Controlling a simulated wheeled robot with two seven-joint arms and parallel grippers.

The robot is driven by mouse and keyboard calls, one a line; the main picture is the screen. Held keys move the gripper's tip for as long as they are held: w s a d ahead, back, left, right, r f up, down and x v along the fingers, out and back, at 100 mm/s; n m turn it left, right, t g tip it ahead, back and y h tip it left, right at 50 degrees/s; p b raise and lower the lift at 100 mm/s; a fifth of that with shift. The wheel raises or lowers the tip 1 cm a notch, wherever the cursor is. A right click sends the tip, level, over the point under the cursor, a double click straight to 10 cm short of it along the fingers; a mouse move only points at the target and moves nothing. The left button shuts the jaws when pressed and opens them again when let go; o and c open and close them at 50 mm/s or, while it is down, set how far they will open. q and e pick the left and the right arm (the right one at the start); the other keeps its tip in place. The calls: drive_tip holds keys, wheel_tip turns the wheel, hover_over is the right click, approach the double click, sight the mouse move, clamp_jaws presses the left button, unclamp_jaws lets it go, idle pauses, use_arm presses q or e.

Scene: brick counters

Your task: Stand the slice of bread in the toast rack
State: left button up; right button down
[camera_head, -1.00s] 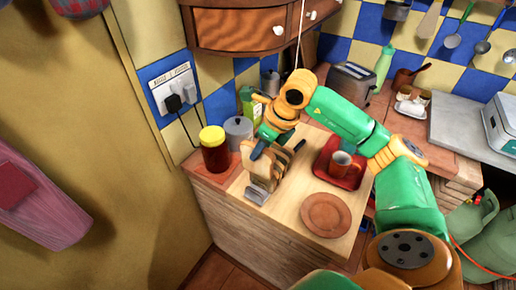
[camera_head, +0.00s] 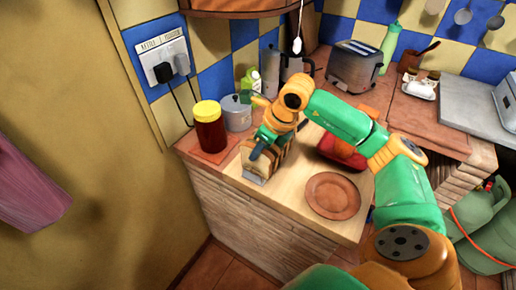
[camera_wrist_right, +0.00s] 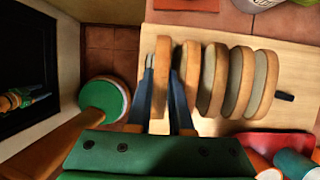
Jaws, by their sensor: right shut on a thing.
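My right gripper (camera_head: 258,152) is over the row of bread on the wooden board, and its blue fingers also show in the right wrist view (camera_wrist_right: 164,92). It is shut on a slice of bread (camera_wrist_right: 161,78), held upright at the near end of the row. Several other slices (camera_wrist_right: 238,82) stand parallel beside it in the toast rack, whose grey end (camera_head: 254,178) shows in the head view. One finger lies between the held slice and its neighbour. The held slice's lower edge is hidden, so I cannot tell whether it touches the rack. My left gripper is not in view.
A jar with a yellow lid (camera_head: 209,127) and a grey pot (camera_head: 237,113) stand left of the rack. A brown plate (camera_head: 332,195) lies to the right on the board. A red tray (camera_head: 343,152) is partly hidden by my right arm. A toaster (camera_head: 356,66) stands further back.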

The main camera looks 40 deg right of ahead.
drive_tip(key=c, duration=0.7)
unclamp_jaws()
drive_tip(key=shift+c, duration=0.2)
drive_tip(key=v, duration=0.7)
drive_tip(key=shift+s+r+b, duration=0.15)
drive_tip(key=shift+b, duration=0.25)
